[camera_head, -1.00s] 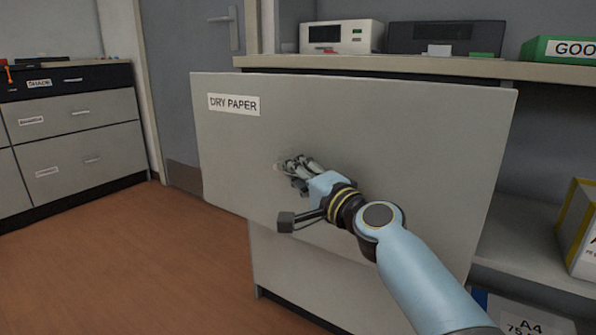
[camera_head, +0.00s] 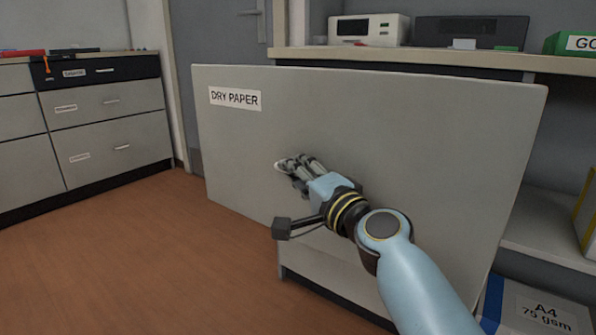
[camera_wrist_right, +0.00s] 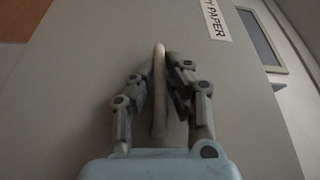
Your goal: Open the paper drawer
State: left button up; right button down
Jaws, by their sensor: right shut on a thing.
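The paper drawer (camera_head: 400,130) has a large grey front with a "DRY PAPER" label (camera_head: 235,98) at its upper left. The front stands out from the cabinet under the counter. My right gripper (camera_head: 290,165) is at the middle of the front, shut on the drawer's handle (camera_wrist_right: 159,85). In the right wrist view the pale handle runs between the two fingers (camera_wrist_right: 160,75). In the head view the fingers cover most of the handle. The inside of the drawer is hidden behind its front. My left gripper is not in view.
A counter (camera_head: 430,57) behind the drawer carries a white device (camera_head: 368,30), a dark device (camera_head: 470,32) and a green box (camera_head: 572,44). An A4 paper box (camera_head: 540,310) sits low at right. Grey drawers (camera_head: 110,105) stand at left. The brown floor (camera_head: 130,250) between is clear.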

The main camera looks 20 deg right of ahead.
jog(key=shift+f, duration=0.15)
jog(key=c, duration=1.4)
grip_release()
jog(key=v, duration=1.2)
